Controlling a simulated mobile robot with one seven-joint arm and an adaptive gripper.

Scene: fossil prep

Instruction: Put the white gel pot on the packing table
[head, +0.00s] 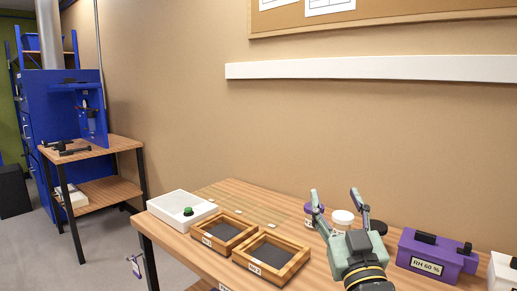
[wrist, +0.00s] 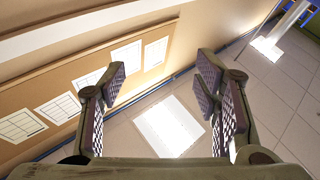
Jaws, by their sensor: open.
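A pot with a white lid (head: 343,217) stands on the near wooden table (head: 232,187) in the head view. It shows behind my gripper, and its lower part is partly hidden. My gripper (head: 335,192) is open, its fingers pointing up, in front of the pot in the picture. I cannot tell the distance between them. In the wrist view the open fingers (wrist: 162,75) are empty and face the upper wall and ceiling; no pot shows there. Which table is the packing table is not labelled.
A purple-lidded pot (head: 309,213) and a black lid (head: 378,227) flank the white one. A purple box (head: 430,256) marked RH 60 % stands right. Another wooden bench (head: 97,148) stands further back.

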